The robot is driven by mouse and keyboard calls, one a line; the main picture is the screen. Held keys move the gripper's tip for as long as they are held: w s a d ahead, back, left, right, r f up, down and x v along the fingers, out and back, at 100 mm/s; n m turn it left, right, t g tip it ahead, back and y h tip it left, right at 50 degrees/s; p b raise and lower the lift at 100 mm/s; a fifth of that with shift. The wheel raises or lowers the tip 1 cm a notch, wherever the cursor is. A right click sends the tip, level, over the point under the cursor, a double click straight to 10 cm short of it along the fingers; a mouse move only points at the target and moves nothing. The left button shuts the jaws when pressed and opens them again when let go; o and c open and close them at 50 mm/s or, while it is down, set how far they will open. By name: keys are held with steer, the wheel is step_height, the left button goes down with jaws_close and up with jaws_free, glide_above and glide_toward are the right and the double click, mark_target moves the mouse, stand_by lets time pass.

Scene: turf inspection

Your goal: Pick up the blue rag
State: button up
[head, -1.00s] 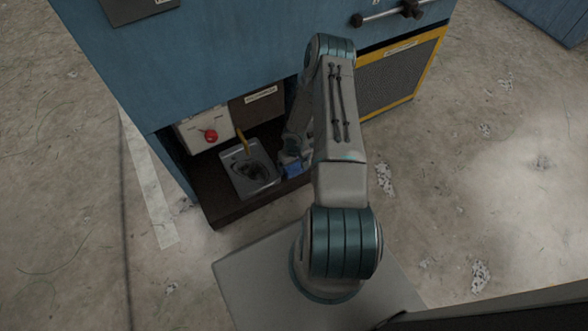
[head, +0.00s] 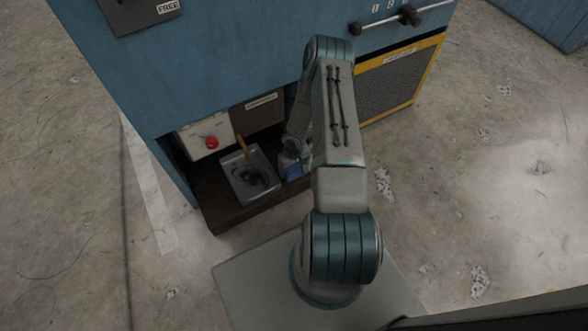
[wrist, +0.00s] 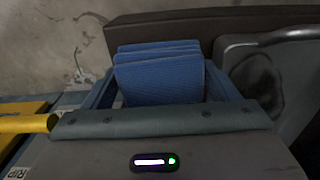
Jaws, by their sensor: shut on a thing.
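The blue rag (wrist: 160,75) is a folded stack of cloth, upright between the fingers of my gripper (wrist: 160,92) in the wrist view. My gripper is shut on it, with a finger on either side. In the head view the rag (head: 292,173) is a small blue patch beside the grey tray, partly hidden by my arm. The gripper (head: 291,160) is low in the recess of the blue cabinet. I cannot tell whether the rag still touches the shelf.
A grey metal tray (head: 241,184) with dark contents and a yellow-handled tool (head: 243,148) lies left of my gripper. A white box with a red button (head: 211,142) stands behind it. The blue cabinet (head: 220,60) overhangs the dark shelf (head: 225,217).

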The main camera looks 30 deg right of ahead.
step_height(320, 180, up, 2)
steer(key=shift+r+p, duration=0.25)
steer(key=shift+p, duration=0.15)
steer(key=s+d+r+p, duration=0.2)
steer(key=s+d+r, duration=0.4)
steer(key=s, duration=0.3)
steer(key=shift+d+r+p, duration=0.15)
steer(key=shift+d+p, duration=0.2)
steer(key=shift+d, duration=0.35)
steer(key=o, duration=0.5)
steer(key=c, duration=0.3)
steer(key=shift+w, duration=0.1)
